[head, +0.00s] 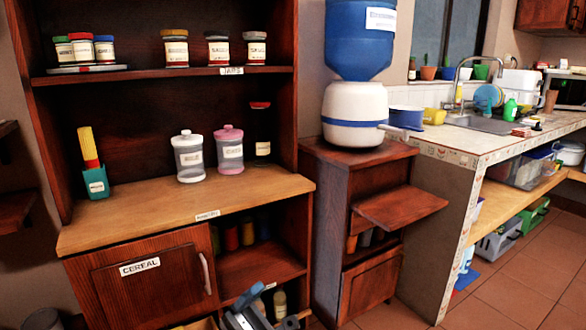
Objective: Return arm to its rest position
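A grey and dark blue jointed part (246,315) shows at the bottom edge, in front of the lower shelf.
A wooden cabinet (150,215) with jars and a shut cereal door (150,285) stands close in front. A water dispenser (355,112) stands on a small cabinet with a protruding wooden leaf (400,207). Tiled floor (520,295) is open at the lower right.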

